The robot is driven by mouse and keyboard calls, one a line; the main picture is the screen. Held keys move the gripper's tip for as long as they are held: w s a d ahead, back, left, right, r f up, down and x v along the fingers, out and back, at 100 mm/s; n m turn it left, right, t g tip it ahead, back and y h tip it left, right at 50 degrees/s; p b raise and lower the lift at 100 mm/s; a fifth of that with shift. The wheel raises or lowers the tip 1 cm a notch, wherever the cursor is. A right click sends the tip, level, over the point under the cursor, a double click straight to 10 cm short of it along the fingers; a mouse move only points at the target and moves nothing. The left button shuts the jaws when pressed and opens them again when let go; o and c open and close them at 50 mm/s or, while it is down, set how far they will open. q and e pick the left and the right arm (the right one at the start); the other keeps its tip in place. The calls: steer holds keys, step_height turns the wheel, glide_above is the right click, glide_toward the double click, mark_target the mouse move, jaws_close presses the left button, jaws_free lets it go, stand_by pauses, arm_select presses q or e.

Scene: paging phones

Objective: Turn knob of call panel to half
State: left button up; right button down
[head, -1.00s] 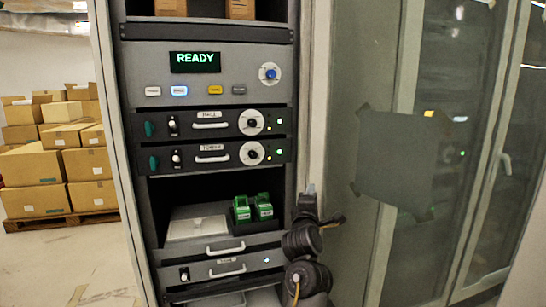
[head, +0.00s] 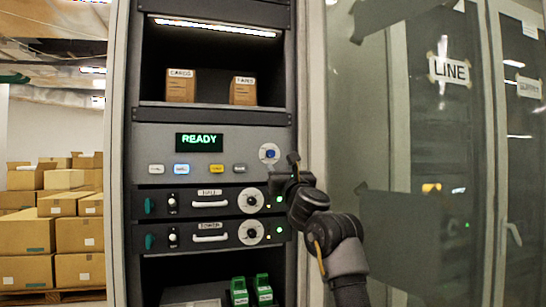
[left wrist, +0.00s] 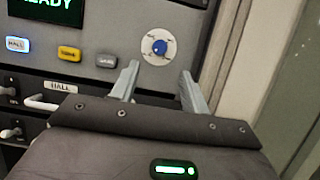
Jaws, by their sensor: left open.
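The grey call panel (head: 215,142) has a lit display reading READY and a row of small buttons. Its blue knob (head: 269,154) sits on a white round dial at the panel's right end. The knob also shows in the left wrist view (left wrist: 159,47), just beyond the fingertips. My left gripper (head: 287,172) is just right of and below the knob in the head view. In the left wrist view its two fingers (left wrist: 160,76) are apart with nothing between them, and the knob appears above the gap. My right gripper is not in view.
Below the panel are two dark units, HALL (head: 210,202) and another (head: 210,236), with handles and white dials. A shelf above holds two brown boxes (head: 181,86). Green items (head: 240,290) sit lower down. A glass door (head: 400,140) stands to the right. Cartons (head: 55,235) are stacked at left.

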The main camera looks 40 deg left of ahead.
mark_target(272, 156)
arm_select(q)
steer(key=p+x, duration=0.2)
steer(key=x, duration=0.5)
steer(key=shift+w+a+r+p, duration=0.15)
steer(key=shift+a+r+p, duration=0.1)
steer(key=shift+a+p, duration=0.1)
steer(key=shift+w+a+r, duration=0.2)
steer(key=shift+w+a, duration=0.15)
steer(key=shift+a, duration=0.1)
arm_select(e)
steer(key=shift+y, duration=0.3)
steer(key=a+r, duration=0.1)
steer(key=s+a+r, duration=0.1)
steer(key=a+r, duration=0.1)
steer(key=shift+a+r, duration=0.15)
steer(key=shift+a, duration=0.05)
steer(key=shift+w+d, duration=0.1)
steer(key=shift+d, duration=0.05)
arm_select(q)
steer(key=c, duration=1)
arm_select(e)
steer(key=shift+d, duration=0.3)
